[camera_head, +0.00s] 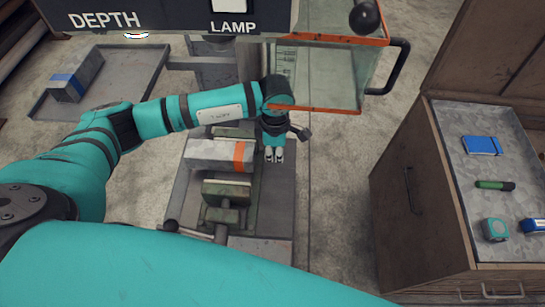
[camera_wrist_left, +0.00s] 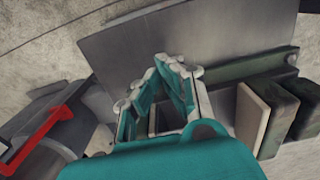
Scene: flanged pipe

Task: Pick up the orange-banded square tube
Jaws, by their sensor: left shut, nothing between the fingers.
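The grey square tube with an orange band (camera_head: 208,153) lies across the vise (camera_head: 228,188) on the machine table in the head view, its orange band near its right end. I cannot tell whether the vise jaws touch it. My left gripper (camera_head: 274,157) is just right of the banded end, apart from the tube, fingers pointing down, shut and empty. The left wrist view shows its fingers (camera_wrist_left: 160,75) over the bare metal table, with green vise parts (camera_wrist_left: 283,115) to the right. I cannot make out the tube for certain there. My right gripper is out of view.
A clear guard with an orange frame (camera_head: 330,110) hangs close above and right of the left gripper. A blue-banded tube (camera_head: 76,77) lies in a tray (camera_head: 128,72) at left. A wooden cabinet (camera_head: 400,185) at right holds a blue notebook (camera_head: 482,145) and small tools.

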